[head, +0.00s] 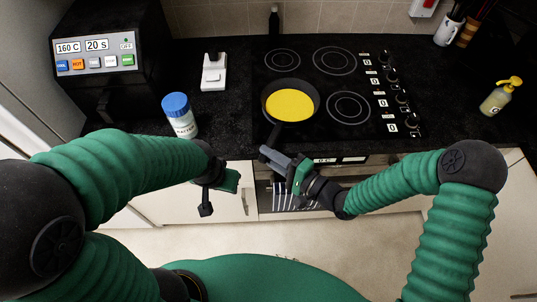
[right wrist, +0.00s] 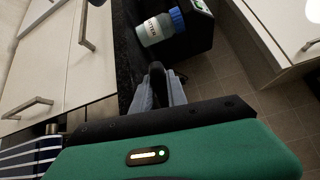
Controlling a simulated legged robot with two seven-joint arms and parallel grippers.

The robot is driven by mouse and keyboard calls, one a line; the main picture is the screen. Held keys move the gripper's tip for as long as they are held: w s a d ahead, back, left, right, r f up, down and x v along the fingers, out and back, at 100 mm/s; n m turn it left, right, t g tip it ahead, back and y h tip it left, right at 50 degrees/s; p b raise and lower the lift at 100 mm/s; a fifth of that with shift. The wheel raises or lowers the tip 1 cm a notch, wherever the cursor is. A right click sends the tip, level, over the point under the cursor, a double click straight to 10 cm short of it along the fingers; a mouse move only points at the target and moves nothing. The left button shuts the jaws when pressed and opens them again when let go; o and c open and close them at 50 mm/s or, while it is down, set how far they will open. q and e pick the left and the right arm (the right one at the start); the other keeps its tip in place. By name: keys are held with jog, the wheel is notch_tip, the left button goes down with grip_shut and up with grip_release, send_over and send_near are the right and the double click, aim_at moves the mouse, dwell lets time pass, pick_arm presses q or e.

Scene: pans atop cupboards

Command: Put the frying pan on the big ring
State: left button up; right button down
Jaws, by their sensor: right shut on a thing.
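The dark frying pan (head: 267,108), with a yellow round inside, is over the front left of the black hob (head: 310,125). I cannot tell whether it rests there or is slightly raised. Its handle points toward the front edge. My right gripper (head: 268,153) is shut on the handle end; in the right wrist view its fingers (right wrist: 160,92) close around a dark piece. Rings show at back left (head: 282,61), back right (head: 334,61) and front right (head: 348,105); the back right one looks largest. My left gripper (head: 218,190) hangs before the counter, away from the pan; its jaws are unclear.
A white jar with a blue lid (head: 181,117) stands left of the hob and also shows in the right wrist view (right wrist: 158,28). A white device (head: 214,72) and a black machine (head: 112,60) are further left. Knobs (head: 391,90) line the hob's right side. A soap bottle (head: 499,98) stands right.

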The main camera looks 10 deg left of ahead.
jog(key=c, duration=1.6)
grip_release()
jog(key=shift+s, duration=0.1)
jog(key=shift+o, duration=1.3)
jog(key=shift+a+f, duration=0.1)
jog(key=shift+a, duration=0.4)
jog(key=v, duration=1.2)
jog(key=w+d+f+n+h, duration=0.2)
jog(key=w+d+f+h, duration=0.1)
jog(key=d+h, duration=0.35)
jog(key=w+d+f+n+h, duration=0.25)
jog(key=d+f+h, duration=0.2)
jog(key=d, duration=0.25)
jog(key=s+d+r+g+h, duration=0.1)
jog(key=s+d, duration=0.1)
jog(key=s, duration=0.2)
jog(key=s+d+r+n+g+h, duration=0.1)
jog(key=s+d+r+g+h, duration=0.1)
jog(key=s, duration=0.1)
jog(key=s+d+r+n+g+h, duration=0.1)
jog(key=s+d+r, duration=0.1)
jog(key=s, duration=0.2)
jog(key=shift+s+d+r+n+g+h+b, duration=0.1)
jog(key=shift+s+r+n+g+h+b, duration=0.05)
jog(key=shift+s+n+g+h+b, duration=0.15)
